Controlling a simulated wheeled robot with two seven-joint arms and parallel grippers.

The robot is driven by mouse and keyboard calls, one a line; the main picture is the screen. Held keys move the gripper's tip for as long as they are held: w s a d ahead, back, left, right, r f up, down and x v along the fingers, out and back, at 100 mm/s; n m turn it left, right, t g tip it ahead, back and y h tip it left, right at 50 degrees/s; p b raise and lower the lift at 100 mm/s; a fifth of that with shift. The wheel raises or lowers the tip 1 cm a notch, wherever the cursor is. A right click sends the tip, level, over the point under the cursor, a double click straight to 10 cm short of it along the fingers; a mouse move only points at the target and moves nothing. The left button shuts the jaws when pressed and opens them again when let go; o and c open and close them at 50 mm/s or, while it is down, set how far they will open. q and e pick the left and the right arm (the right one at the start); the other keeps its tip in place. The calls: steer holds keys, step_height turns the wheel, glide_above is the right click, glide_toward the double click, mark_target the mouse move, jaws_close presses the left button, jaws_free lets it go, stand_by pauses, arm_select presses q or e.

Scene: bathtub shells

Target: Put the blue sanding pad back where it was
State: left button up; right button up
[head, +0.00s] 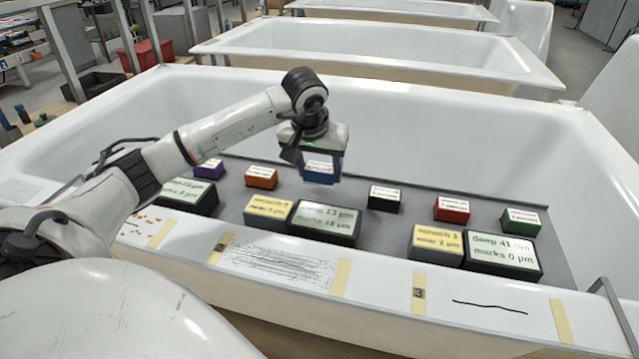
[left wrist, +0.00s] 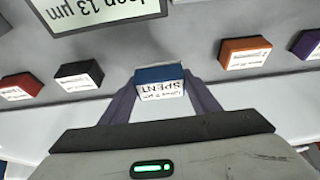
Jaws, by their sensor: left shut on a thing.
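The blue sanding pad (head: 319,177) has a white label on top; in the left wrist view the pad (left wrist: 160,75) reads "SPENT". My left gripper (head: 318,165) is shut on it, with a finger on each side. The pad is over the grey board (head: 335,187), in the gap between the orange block (head: 261,177) and the black block (head: 384,198). It looks held above the board, but the exact height is hard to tell. The orange block (left wrist: 245,53) and black block (left wrist: 79,75) flank it in the left wrist view. My right gripper is not in view.
A purple block (head: 209,169) stands left of the orange one; red (head: 452,209) and green (head: 520,221) blocks stand to the right. Larger labelled boxes, one reading "deep 13 µm" (head: 325,222), stand nearer. The white tub wall (head: 450,130) rises behind.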

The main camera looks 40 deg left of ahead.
mark_target(319, 183)
arm_select(q)
steer(key=shift+f, duration=1.95)
steer(key=shift+f+b, duration=0.1)
steer(key=shift+b, duration=0.2)
steer(key=o, duration=1.1)
steer(key=shift+r, duration=0.2)
steer(key=p+v, duration=0.1)
steer(key=v, duration=1)
steer(key=shift+r+p, duration=0.3)
steer(key=shift+r, duration=0.1)
steer(key=shift+s+d, duration=0.1)
steer(key=shift+s, duration=0.05)
